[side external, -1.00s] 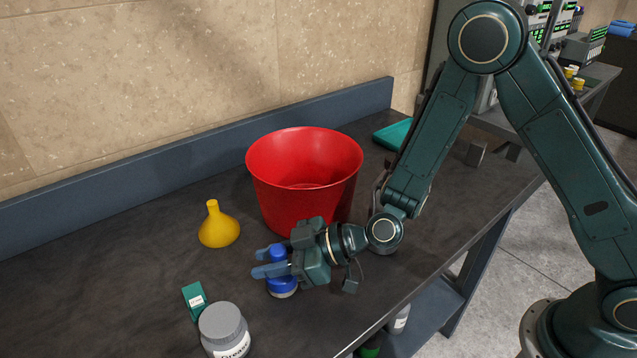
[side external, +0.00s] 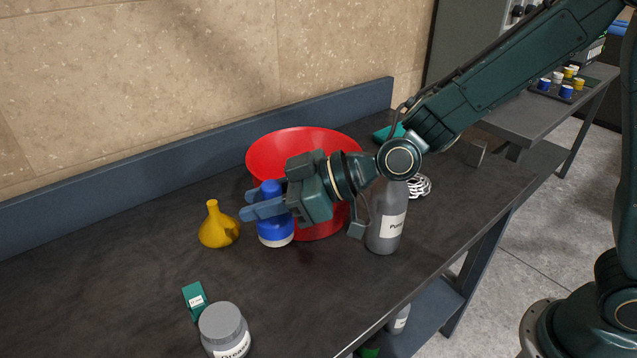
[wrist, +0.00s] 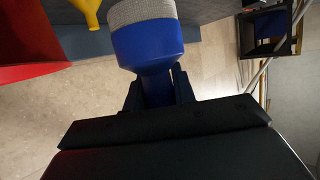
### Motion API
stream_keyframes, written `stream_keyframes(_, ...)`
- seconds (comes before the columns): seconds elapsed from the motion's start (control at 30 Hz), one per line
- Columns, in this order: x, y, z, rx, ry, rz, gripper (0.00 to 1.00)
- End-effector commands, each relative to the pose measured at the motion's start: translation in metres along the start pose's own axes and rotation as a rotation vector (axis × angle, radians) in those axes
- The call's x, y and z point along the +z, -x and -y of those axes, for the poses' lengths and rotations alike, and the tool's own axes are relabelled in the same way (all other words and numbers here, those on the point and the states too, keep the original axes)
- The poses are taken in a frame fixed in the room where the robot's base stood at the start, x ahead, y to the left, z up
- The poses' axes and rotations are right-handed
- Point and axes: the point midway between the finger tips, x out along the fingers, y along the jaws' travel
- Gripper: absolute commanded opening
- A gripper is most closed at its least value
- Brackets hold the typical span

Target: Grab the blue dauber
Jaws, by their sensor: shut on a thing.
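The blue dauber (side external: 275,230) has a blue body and a pale band at its lower end. My gripper (side external: 262,205) is shut on its narrow upper part and holds it upright above the bench, in front of the red bucket. In the wrist view the dauber (wrist: 150,45) fills the top middle, with its grey textured pad at the far end. The gripper fingers (wrist: 158,92) lie on both sides of its blue neck.
The red bucket (side external: 290,145) stands right behind the gripper. A yellow funnel-shaped vessel (side external: 218,228) is to the left. A labelled grey bottle (side external: 385,225) stands right of the gripper. A green box (side external: 195,299) and grease jar (side external: 224,328) are in front. The left bench top is clear.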

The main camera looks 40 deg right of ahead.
Motion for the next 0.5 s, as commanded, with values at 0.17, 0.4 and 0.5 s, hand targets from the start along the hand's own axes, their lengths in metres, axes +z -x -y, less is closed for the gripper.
stream_keyframes(0.17,-0.029,0.012,0.0,0.0,0.003,-0.005,0.01)
stream_keyframes(0.4,-0.053,0.022,0.0,-0.001,0.002,-0.002,0.01)
stream_keyframes(0.5,-0.058,0.024,0.0,0.0,0.001,-0.001,0.01)
